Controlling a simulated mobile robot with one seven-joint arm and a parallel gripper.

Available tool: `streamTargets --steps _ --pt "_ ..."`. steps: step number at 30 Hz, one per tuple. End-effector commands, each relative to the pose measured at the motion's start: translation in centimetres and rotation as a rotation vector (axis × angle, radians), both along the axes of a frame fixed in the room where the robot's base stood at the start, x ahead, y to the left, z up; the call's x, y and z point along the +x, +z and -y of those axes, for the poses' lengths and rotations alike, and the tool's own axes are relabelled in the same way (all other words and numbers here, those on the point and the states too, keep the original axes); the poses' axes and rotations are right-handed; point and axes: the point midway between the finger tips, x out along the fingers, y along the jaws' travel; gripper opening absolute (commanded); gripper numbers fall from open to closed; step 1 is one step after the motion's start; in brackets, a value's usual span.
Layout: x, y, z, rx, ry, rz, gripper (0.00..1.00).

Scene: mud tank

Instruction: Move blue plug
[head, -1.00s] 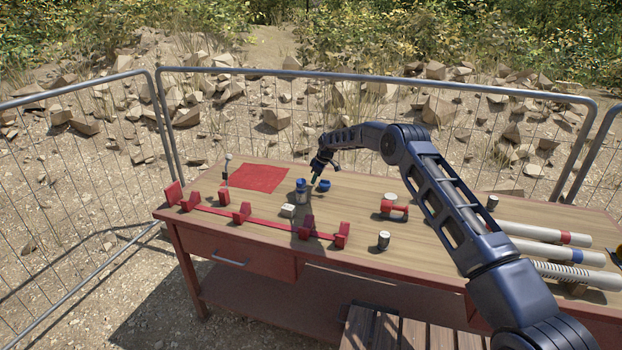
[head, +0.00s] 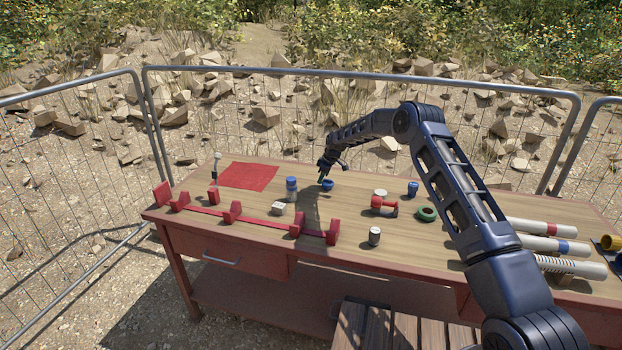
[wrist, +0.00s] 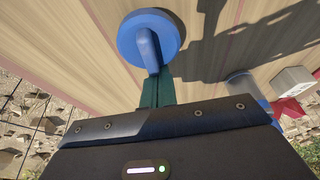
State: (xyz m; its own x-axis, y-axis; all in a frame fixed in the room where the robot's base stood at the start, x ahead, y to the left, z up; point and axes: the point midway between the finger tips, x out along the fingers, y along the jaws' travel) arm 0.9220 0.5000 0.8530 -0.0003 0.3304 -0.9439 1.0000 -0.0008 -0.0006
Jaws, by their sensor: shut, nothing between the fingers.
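The blue plug, a round disc with a raised handle, sits on the wooden tabletop near its back edge in the head view (head: 328,186). In the wrist view the plug (wrist: 170,32) fills the top middle, seen from close by. My gripper (head: 321,180) is at the plug's left side in the head view. Its green fingers (wrist: 157,82) are shut with nothing between them. Their tips overlap the plug's handle in the wrist view; I cannot tell whether they touch it.
A blue-and-grey cylinder (head: 291,190) and a pale block (head: 278,208) stand left of the plug. A red rack (head: 265,221) runs along the front, with a red mat (head: 248,176) behind. A red valve piece (head: 383,204), green ring (head: 427,213) and pipes (head: 540,228) lie right. Mesh fencing (head: 290,115) stands behind.

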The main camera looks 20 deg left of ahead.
Motion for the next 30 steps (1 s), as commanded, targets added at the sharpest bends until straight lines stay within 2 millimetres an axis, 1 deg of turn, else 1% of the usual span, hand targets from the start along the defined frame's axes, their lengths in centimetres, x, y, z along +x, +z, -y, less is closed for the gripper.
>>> streamTargets --steps 1,3,15,18,22,30 --pt "0.1 0.1 1.2 0.001 -0.002 0.0 0.0" --pt "0.1 0.1 2.7 -0.001 -0.003 -0.001 0.0" --pt "0.0 0.1 10.7 0.0 -0.001 0.0 0.0" --pt "0.0 0.0 12.3 0.0 -0.001 0.0 0.0" --pt "0.0 0.0 13.4 0.001 0.0 0.001 0.0" --pt "-0.1 0.0 13.8 0.0 0.001 0.001 0.0"
